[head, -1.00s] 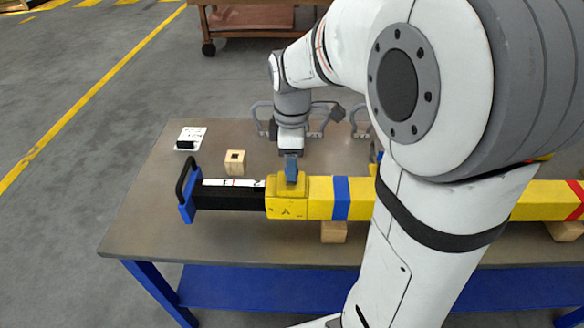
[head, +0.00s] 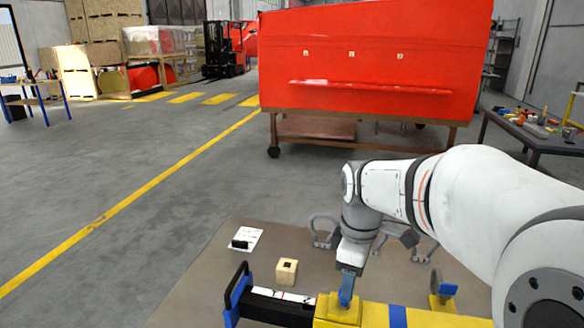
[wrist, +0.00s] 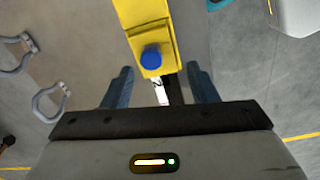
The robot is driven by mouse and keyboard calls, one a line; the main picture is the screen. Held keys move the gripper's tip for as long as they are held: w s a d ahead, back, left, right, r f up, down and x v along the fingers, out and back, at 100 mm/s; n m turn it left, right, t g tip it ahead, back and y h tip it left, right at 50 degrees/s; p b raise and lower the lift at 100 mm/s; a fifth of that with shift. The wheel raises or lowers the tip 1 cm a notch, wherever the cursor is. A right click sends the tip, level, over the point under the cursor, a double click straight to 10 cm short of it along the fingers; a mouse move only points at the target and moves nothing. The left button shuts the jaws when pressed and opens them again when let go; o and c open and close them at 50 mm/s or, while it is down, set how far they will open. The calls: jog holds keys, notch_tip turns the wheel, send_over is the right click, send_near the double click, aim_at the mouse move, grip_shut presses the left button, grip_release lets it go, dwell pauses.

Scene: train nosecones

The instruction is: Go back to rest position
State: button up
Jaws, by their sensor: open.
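My gripper (head: 346,290) points down over the yellow block (head: 336,312) at the left end of a long yellow bar. In the wrist view my gripper (wrist: 160,86) has its two blue fingers spread wide, with nothing held between them. A blue round knob (wrist: 151,57) on the yellow part shows just ahead of the fingers. A black part with a white label (wrist: 161,92) runs between and below them. I cannot tell from the head view whether the fingertips touch the block.
A grey worktable (head: 215,275) holds the bar, a small wooden block (head: 287,271), a white card with a black item (head: 246,240) and grey clamp handles (head: 325,232). A large red nosecone (head: 375,60) stands on a cart behind. Open floor lies left.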

jog(key=s+f+m+t, duration=0.2)
jog(key=s+f+m, duration=0.1)
jog(key=s+m, duration=0.9)
jog(key=shift+d, duration=0.3)
